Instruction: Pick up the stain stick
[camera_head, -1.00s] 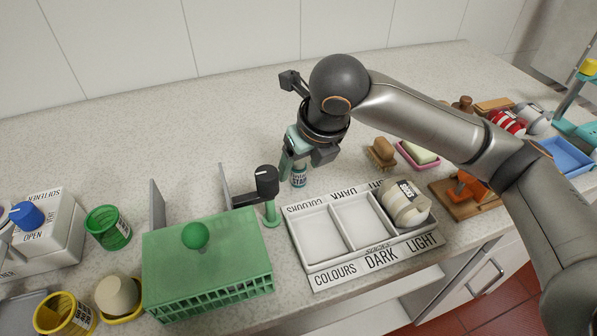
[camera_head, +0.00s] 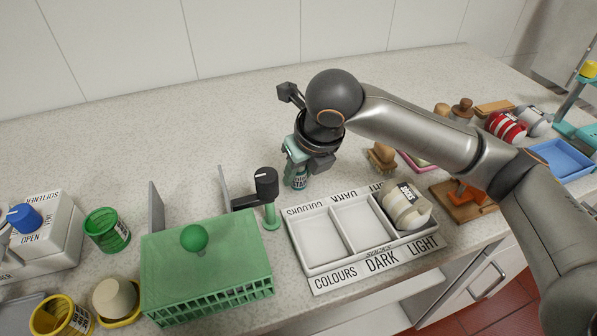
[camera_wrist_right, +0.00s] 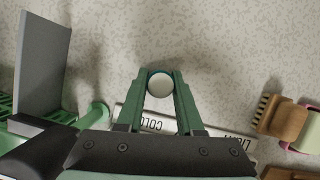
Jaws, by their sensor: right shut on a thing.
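The stain stick (camera_head: 299,179) is a small upright cylinder with a dark and white label, standing on the counter behind the sorting tray. My right gripper (camera_head: 296,166) comes down over it from above and is shut on its upper part. In the right wrist view the stick's round white top (camera_wrist_right: 160,86) sits between the two green fingers (camera_wrist_right: 160,92). Whether its base touches the counter is hard to tell. My left gripper is not in view.
The tray (camera_head: 318,281) labelled colours, dark and light stands just in front, with a cream labelled bundle (camera_head: 405,206) in its right compartment. A green post with a black head (camera_head: 267,186) and a green box (camera_head: 207,262) are left. A wooden brush (camera_head: 382,157) is right. The counter behind is clear.

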